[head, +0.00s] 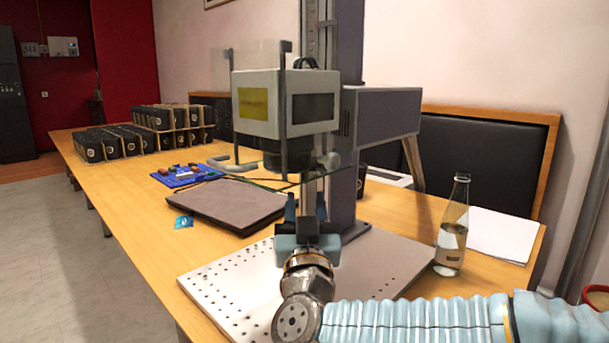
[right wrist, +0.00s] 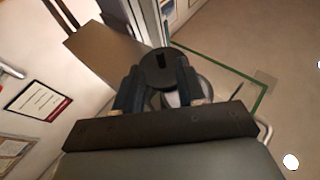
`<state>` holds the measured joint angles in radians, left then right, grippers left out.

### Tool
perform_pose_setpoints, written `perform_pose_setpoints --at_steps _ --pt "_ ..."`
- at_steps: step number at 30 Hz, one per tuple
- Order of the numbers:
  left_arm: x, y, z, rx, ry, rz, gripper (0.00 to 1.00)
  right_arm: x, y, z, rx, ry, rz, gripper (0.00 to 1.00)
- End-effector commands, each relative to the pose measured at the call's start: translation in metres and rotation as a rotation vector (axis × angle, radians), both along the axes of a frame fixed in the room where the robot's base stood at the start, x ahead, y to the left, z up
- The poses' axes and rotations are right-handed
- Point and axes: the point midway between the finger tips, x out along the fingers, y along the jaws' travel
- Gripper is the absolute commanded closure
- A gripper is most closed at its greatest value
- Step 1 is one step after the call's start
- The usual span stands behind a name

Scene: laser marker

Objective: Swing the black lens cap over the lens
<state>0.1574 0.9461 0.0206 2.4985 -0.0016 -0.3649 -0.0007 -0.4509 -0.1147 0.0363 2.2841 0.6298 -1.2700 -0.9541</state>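The laser marker's head (head: 285,105) is a pale box on a dark column. A dark lens housing (head: 284,158) sits under it, partly hidden by a clear guard panel and its posts. My right gripper (head: 306,198) points upward below the housing, fingers apart. In the right wrist view, a round black piece with a small notch, seemingly the lens cap (right wrist: 157,68), shows just beyond and between the fingertips. A gap is visible between the fingers, and I cannot tell whether they touch it. In the head view I cannot make out the cap. My left gripper is not in view.
A perforated metal plate (head: 235,290) lies under my right arm. A closed laptop-like slab (head: 225,203) and a blue tray (head: 185,176) lie to the left. A glass bottle (head: 452,230) and white paper (head: 500,234) are at the right. Black boxes (head: 130,140) stand at the far left.

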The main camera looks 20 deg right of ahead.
Motion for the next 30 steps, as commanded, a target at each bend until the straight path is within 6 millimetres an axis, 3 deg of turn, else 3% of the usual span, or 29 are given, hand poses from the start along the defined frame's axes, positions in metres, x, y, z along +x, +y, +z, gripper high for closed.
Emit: perform_pose_setpoints --at_steps 3,9,22,30 --pt "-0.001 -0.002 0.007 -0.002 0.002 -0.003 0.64 0.024 -0.009 0.013 0.001 0.000 -0.003 0.60" --pt "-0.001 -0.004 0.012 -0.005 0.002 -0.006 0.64 0.051 -0.020 0.024 0.002 0.000 -0.001 0.60" --pt "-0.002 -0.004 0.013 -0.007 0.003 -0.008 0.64 0.061 -0.023 0.027 0.001 0.001 0.000 0.60" --pt "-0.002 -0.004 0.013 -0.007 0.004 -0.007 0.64 0.061 -0.023 0.027 0.001 0.001 0.000 1.00"
